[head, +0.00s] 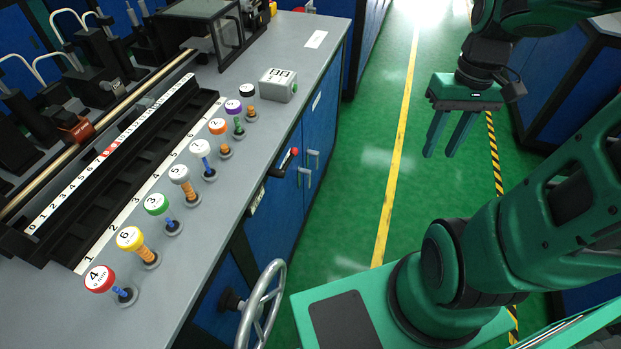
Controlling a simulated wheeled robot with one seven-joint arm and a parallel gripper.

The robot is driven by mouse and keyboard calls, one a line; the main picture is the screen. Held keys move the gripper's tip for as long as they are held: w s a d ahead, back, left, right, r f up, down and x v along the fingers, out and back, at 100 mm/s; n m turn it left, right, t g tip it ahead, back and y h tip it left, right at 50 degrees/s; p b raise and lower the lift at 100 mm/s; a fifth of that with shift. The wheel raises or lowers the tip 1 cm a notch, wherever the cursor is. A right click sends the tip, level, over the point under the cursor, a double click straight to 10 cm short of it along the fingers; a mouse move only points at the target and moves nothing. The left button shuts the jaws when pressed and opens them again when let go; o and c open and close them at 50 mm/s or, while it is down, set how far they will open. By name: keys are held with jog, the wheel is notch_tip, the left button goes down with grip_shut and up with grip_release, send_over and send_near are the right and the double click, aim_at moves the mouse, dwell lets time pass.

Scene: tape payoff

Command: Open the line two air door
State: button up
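Blue cabinet doors (325,130) form the front of the grey bench, and they look shut. Two grey upright handles sit side by side on them, a nearer handle (306,177) and a farther handle (316,160). A black lever with a red knob (293,152) sticks out left of the handles. I cannot tell from any readable label which door is line two air. My gripper (441,154) hangs over the green floor to the right of the bench, fingers pointing down. Its two fingers are apart with nothing between them, and it is clear of the doors.
Numbered coloured spools (157,204) stand in a row on the bench top, by a small grey display box (278,84). A metal handwheel (262,308) juts from the bench front near my base. The green floor aisle (365,130) is clear. Blue cabinets (568,90) stand at right.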

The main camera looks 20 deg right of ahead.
jog(key=w+f+n+y, duration=0.2)
jog(key=w+f+n, duration=0.2)
jog(key=w+f, duration=0.4)
jog(key=n+t+y, duration=1)
jog(key=t+y, duration=0.1)
jog(key=y, duration=0.1)
send_near(310, 178)
jog(key=x, duration=1)
jog(key=shift+w+a+f, duration=0.1)
jog(key=shift+w+f, duration=0.25)
jog(key=shift+w, duration=0.05)
